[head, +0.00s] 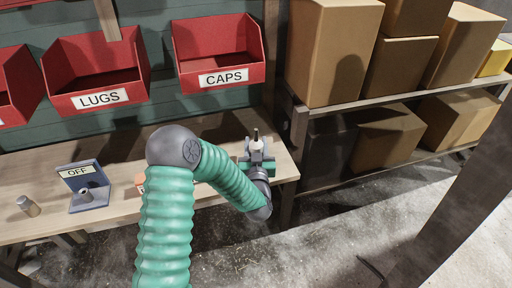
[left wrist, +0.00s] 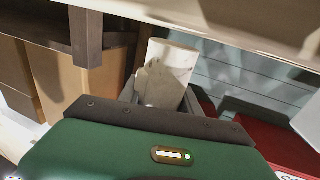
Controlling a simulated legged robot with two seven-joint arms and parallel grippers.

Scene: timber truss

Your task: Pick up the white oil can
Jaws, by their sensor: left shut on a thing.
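The white oil can (head: 257,145) stands roughly upright at the right end of the wooden bench in the head view, its thin dark spout pointing up. My left gripper (head: 258,156) is shut on it, with the arm reaching in from the lower left. In the left wrist view the can's pale, smudged body (left wrist: 168,75) sits between the grey fingers (left wrist: 160,97), past the dark edge of the green gripper housing. I cannot tell whether the can touches the bench top. My right gripper is not in view.
The bench (head: 118,208) carries a blue-grey stand marked OFF (head: 82,188) and a small metal cylinder (head: 28,206). Red bins marked LUGS (head: 98,99) and CAPS (head: 222,78) hang behind. A shelf rack (head: 400,100) with cardboard boxes stands right. My arm partly hides an orange item.

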